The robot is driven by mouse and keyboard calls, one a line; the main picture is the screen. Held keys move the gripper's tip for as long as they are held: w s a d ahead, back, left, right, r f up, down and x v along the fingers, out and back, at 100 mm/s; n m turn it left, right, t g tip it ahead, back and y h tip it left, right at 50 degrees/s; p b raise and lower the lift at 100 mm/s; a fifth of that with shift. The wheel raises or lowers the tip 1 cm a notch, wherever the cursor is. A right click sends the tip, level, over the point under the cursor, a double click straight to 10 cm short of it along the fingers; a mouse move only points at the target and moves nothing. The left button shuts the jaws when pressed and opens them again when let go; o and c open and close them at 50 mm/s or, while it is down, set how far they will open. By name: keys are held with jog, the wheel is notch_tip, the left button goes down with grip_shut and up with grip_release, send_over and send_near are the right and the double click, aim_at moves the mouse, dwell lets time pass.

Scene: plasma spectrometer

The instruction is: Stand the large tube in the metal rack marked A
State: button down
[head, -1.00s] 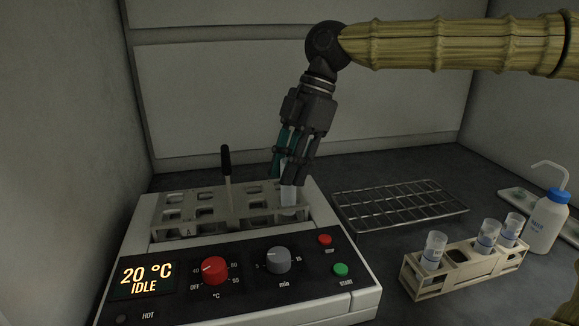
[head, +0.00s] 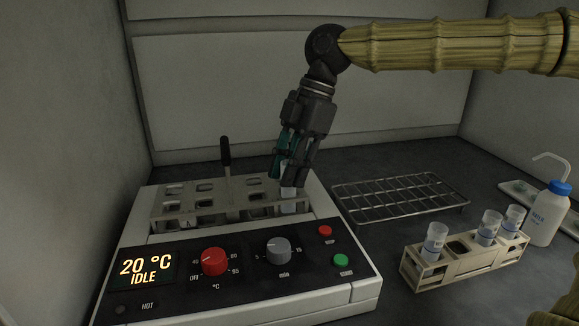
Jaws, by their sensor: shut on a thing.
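My gripper (head: 288,178) points down over the right end of the heating bath and is shut on a clear tube (head: 288,198). The tube stands upright, its lower part within the right end of the metal rack (head: 195,212) seated in the bath. The fingers hide the tube's upper part. I cannot tell whether its bottom rests on anything. A black-handled rod (head: 226,155) rises from the middle of that rack. The letter on the rack cannot be read clearly.
The bath (head: 335,290) has a front panel reading 20 °C IDLE. A wire rack (head: 400,197) lies flat to its right. A beige rack (head: 470,262) holds three labelled tubes (head: 436,240). A wash bottle (head: 549,215) stands at far right. Dark bench is clear between these.

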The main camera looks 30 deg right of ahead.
jog(key=c, duration=1.1)
grip_release()
jog(key=shift+c, duration=0.2)
jog(key=v, duration=1.2)
jog(key=shift+a, duration=0.1)
